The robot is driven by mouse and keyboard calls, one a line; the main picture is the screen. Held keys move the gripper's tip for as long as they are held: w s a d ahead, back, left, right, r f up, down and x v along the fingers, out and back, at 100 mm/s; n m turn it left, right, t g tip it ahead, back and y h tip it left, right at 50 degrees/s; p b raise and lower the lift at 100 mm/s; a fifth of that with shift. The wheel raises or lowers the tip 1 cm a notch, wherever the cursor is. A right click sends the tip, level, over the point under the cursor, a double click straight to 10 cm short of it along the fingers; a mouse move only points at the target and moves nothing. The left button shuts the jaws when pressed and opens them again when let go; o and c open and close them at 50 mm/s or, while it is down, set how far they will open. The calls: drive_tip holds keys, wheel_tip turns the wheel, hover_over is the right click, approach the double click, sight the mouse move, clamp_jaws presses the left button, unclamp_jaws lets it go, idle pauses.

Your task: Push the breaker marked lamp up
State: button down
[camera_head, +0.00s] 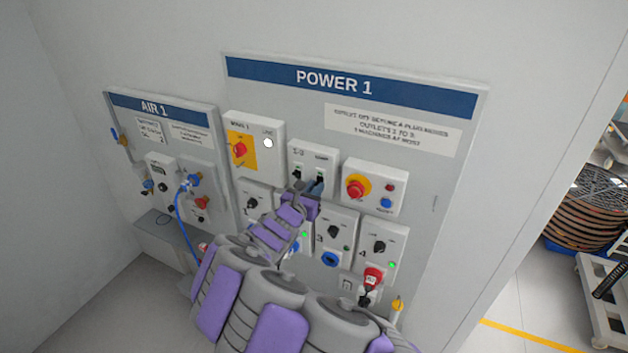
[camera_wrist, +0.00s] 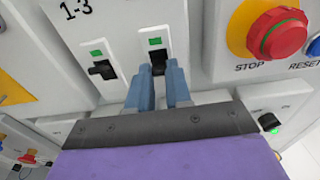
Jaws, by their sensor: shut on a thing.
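A white breaker box (camera_head: 299,153) on the POWER 1 panel carries two breakers. The left one, marked 1-3, has a black lever (camera_wrist: 102,70) below a green patch. The right one has a small label that seems to read LAMP in the head view; its black lever (camera_wrist: 157,57) also sits below a green patch. My gripper (camera_wrist: 160,72) has its blue fingertips on either side of this right lever, shut on it. In the head view my gripper (camera_head: 312,187) reaches the box from below and hides part of its lower edge.
A red STOP button (camera_wrist: 276,32) and a blue RESET button (camera_wrist: 314,46) sit close to the right. The MAIN 1 switch box (camera_head: 262,126) is to the left. Outlet boxes, including one with a red plug (camera_head: 373,278), lie below. The AIR 1 panel (camera_head: 160,106) is further left.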

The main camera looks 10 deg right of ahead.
wheel_tip(320, 180, up, 2)
drive_tip(key=g+y+p, duration=0.1)
drive_tip(key=p, duration=0.3)
drive_tip(key=g+y+p, duration=0.1)
drive_tip(key=g+p, duration=0.1)
drive_tip(key=p, duration=0.2)
drive_tip(key=shift+w+r+p, duration=0.15)
drive_tip(key=shift+r+p, duration=0.1)
drive_tip(key=shift+p, duration=0.1)
drive_tip(key=g+y+p, duration=0.1)
drive_tip(key=p, duration=0.3)
drive_tip(key=shift+w+r+p, duration=0.15)
drive_tip(key=shift+r+p, duration=0.05)
drive_tip(key=shift+p, duration=0.1)
drive_tip(key=shift+w+d+g+p, duration=0.1)
drive_tip(key=shift+g+p, duration=0.3)
drive_tip(key=shift+p, duration=0.05)
drive_tip(key=c, duration=1)
unclamp_jaws()
drive_tip(key=shift+w+f, duration=0.1)
drive_tip(key=shift+f, duration=0.1)
drive_tip(key=shift+c, duration=0.2)
drive_tip(key=shift+s+r, duration=0.1)
drive_tip(key=shift+s, duration=0.1)
drive_tip(key=b+v, duration=0.1)
drive_tip(key=v, duration=1.6)
drive_tip(key=shift+r, duration=0.15)
drive_tip(key=shift+d, duration=0.1)
